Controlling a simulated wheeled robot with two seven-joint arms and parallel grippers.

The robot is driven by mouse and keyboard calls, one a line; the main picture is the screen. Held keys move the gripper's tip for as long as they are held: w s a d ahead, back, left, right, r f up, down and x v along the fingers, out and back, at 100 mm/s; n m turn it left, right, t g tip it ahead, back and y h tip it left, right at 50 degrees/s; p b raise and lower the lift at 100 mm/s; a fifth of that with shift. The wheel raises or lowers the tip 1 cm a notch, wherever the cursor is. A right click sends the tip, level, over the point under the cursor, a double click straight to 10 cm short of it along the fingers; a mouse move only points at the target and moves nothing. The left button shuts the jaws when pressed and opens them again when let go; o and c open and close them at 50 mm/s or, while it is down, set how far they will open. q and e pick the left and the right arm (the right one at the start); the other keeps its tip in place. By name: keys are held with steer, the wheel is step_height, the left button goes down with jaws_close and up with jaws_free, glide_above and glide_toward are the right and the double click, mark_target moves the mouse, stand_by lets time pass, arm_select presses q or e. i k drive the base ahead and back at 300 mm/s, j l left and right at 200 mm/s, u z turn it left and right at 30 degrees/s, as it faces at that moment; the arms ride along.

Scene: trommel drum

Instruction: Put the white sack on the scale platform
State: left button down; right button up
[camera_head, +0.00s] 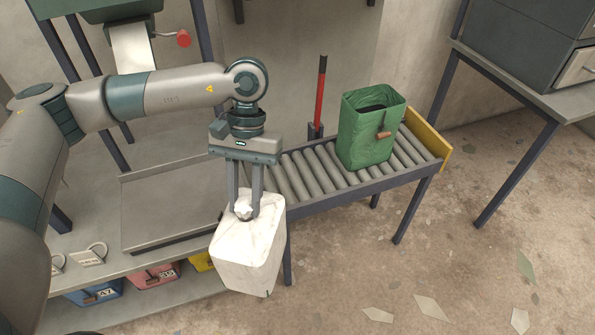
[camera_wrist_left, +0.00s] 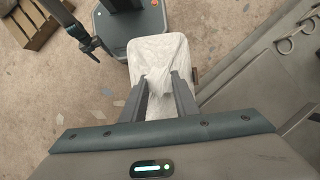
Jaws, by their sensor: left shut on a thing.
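The white sack (camera_head: 247,250) hangs from my left gripper (camera_head: 243,207), which is shut on its gathered neck. It is upright, in front of the table and to the right of the scale platform (camera_head: 170,207), a flat grey plate on the table. In the head view the sack covers part of the table's right front corner. The sack also shows in the left wrist view (camera_wrist_left: 157,52), between the two fingers (camera_wrist_left: 159,88). The scale platform is empty.
A roller conveyor (camera_head: 300,178) runs right from the table, with an open green bag (camera_head: 366,140) on it and a yellow end stop (camera_head: 425,133). Coloured bins (camera_head: 153,276) stand on the shelf below.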

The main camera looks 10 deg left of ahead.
mark_target(183, 195)
steer(key=i+l, duration=0.3)
steer(key=i+l+u, duration=0.55)
steer(key=i, duration=0.45)
steer(key=u, duration=0.05)
